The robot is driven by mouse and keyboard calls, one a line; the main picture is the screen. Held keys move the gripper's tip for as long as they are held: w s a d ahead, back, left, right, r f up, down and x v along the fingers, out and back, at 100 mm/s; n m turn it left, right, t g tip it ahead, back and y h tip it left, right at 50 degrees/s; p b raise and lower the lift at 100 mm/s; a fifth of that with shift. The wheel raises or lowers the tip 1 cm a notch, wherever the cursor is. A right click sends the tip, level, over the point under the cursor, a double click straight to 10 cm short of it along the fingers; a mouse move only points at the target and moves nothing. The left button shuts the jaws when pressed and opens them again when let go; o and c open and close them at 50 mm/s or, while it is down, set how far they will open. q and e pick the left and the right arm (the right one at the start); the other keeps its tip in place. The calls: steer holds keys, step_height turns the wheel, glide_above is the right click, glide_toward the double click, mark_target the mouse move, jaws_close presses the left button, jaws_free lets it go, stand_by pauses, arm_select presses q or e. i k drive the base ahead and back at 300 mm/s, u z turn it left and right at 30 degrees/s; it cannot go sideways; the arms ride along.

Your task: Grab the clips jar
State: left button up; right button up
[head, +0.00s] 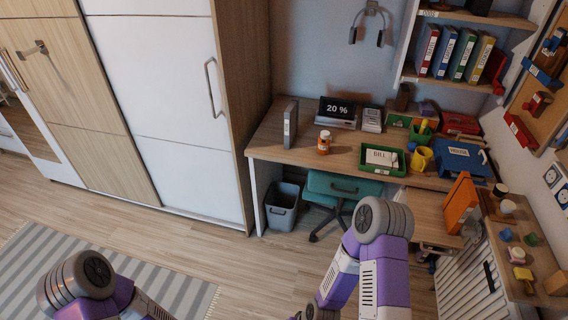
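A small orange jar (324,142) with a pale label stands upright on the wooden desk (275,145), near its front edge. It may be the clips jar, but its label is too small to read and its contents cannot be made out. No other jar is clearly marked as clips. My left and right arms show only as purple and grey links at the bottom of the head view, well short of the desk. Neither gripper's fingers can be seen.
A grey binder (290,124), a display (337,110) and a green tray (381,160) with a card stand around the jar. A teal chair (343,189) and grey bin (282,206) are below the desk front. An orange upright object (459,204) is at right. Floor at left is open.

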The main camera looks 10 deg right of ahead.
mark_target(324, 146)
steer(key=u, duration=0.65)
steer(key=i, duration=1.05)
steer(key=z, duration=0.7)
